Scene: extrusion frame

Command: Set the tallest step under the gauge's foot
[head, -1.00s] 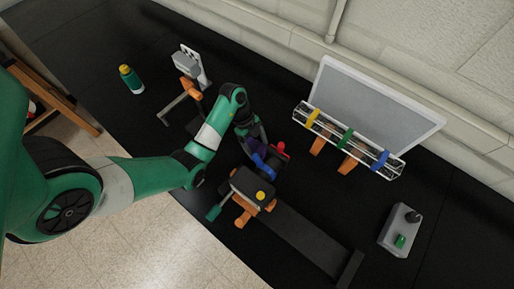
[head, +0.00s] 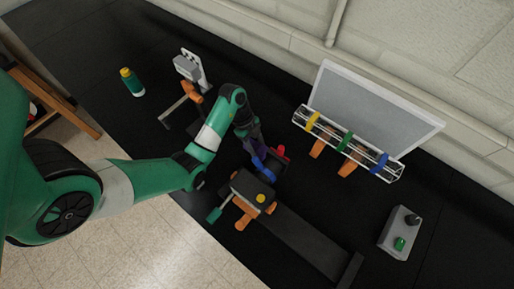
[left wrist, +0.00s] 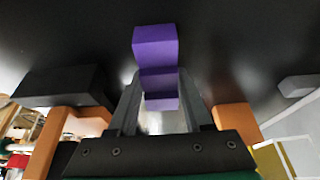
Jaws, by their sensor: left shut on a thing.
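My left gripper (left wrist: 158,105) is shut on a purple stepped block (left wrist: 156,48). In the left wrist view the block sticks out beyond the fingertips, with its steps showing as lighter and darker purple faces. In the head view the block (head: 254,140) is a small purple patch near the middle, partly hidden by my arm. It is beside a dark device with a blue part (head: 264,163) and a red part (head: 281,152). I cannot tell whether the block touches anything. Which thing is the gauge, and where its foot is, I cannot tell for sure. My right gripper is not in view.
A black block with a yellow knob (head: 261,198) and orange clamps sits on a dark rail (head: 307,240). A grey device (head: 187,67), a green bottle (head: 132,82), a clear rack (head: 347,144) and a grey control box (head: 400,232) stand around. The black table is clear between them.

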